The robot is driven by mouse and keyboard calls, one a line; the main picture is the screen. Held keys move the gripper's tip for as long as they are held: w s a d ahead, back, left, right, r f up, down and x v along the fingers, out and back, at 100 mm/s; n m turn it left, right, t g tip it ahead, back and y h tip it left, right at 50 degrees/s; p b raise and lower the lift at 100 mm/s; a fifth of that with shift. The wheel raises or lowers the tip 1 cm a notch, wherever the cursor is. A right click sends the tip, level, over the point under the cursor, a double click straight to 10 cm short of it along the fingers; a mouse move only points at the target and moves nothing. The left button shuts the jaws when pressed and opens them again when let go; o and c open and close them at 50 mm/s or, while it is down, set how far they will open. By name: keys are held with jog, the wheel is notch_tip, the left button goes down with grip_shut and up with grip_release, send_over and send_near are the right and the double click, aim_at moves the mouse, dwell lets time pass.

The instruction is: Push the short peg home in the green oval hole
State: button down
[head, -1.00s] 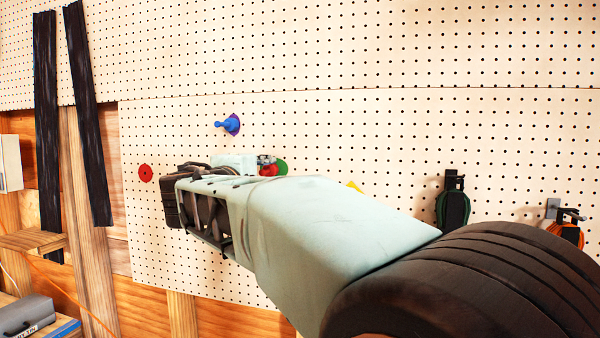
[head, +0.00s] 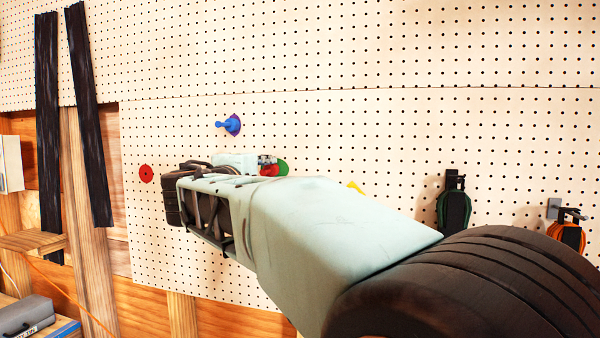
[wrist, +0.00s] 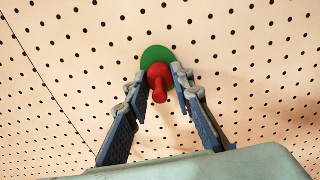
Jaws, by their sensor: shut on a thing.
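The red peg (wrist: 160,84) stands at the green oval plate (wrist: 154,53) on the pegboard, its handle pointing out towards the wrist camera. My gripper (wrist: 161,76) has one finger on each side of the peg and is shut on it near its wide collar. The collar hides the hole, so I cannot tell how deep the peg sits. In the head view, the red peg (head: 269,170) shows just left of the green plate (head: 282,167), partly covered by my gripper (head: 265,160).
A blue peg (head: 229,125) sits in a purple plate above. A red disc (head: 146,173) is to the left and a yellow piece (head: 355,187) to the right. A green-and-black tool (head: 454,205) and an orange one (head: 567,235) hang at the right.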

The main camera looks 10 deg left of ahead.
jog(key=shift+w, duration=0.55)
jog(key=c, duration=1.6)
grip_release()
jog(key=shift+s, duration=0.1)
jog(key=s+a, duration=0.1)
jog(key=s, duration=1)
jog(key=shift+s+a, duration=0.3)
jog(key=shift+s, duration=0.1)
jog(key=shift+d, duration=0.1)
